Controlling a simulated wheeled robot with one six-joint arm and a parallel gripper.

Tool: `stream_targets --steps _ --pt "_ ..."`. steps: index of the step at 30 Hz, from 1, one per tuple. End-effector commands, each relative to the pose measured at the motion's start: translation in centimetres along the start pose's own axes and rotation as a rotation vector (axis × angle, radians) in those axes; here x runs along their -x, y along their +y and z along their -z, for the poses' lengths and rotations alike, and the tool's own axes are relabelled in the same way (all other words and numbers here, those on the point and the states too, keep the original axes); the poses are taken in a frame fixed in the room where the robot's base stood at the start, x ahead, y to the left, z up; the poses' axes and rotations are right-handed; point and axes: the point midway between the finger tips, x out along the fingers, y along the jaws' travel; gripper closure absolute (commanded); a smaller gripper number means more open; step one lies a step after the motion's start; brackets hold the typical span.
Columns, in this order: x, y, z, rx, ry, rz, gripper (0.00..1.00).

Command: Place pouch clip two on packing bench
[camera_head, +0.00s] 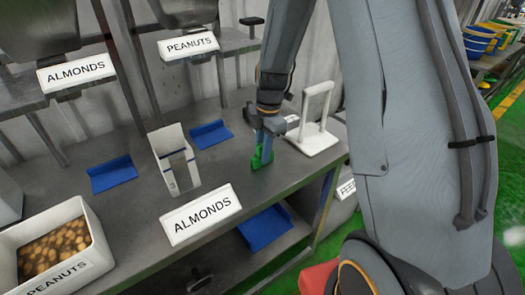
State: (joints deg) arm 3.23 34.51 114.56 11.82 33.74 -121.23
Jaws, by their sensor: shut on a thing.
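My gripper (264,140) points down over the right part of the grey packing bench (135,205). It is shut on a small green clip (260,158), which is partly hidden by the fingers. The clip is at or just above the bench top; I cannot tell whether it touches. No number shows on the clip, so I cannot tell if it is clip two.
A white stand (318,125) is close to the right of my gripper. A white open holder (174,160), blue trays (113,174) and an ALMONDS sign (201,214) are to the left. A white PEANUTS bin (55,250) holds nuts at the lower left.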

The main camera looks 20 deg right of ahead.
Motion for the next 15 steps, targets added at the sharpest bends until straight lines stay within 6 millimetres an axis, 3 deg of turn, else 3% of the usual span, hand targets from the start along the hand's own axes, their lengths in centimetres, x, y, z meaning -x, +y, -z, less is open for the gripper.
stream_targets --steps 9,10,13,15 --pt "-0.31 0.03 -0.04 0.0 0.0 0.0 1.0" --pt "-0.27 0.03 -0.04 0.0 0.0 0.0 0.79" --pt "-0.22 0.02 -0.03 0.0 0.0 0.0 0.63" --pt "-0.21 0.02 -0.03 0.0 0.0 0.0 0.63"
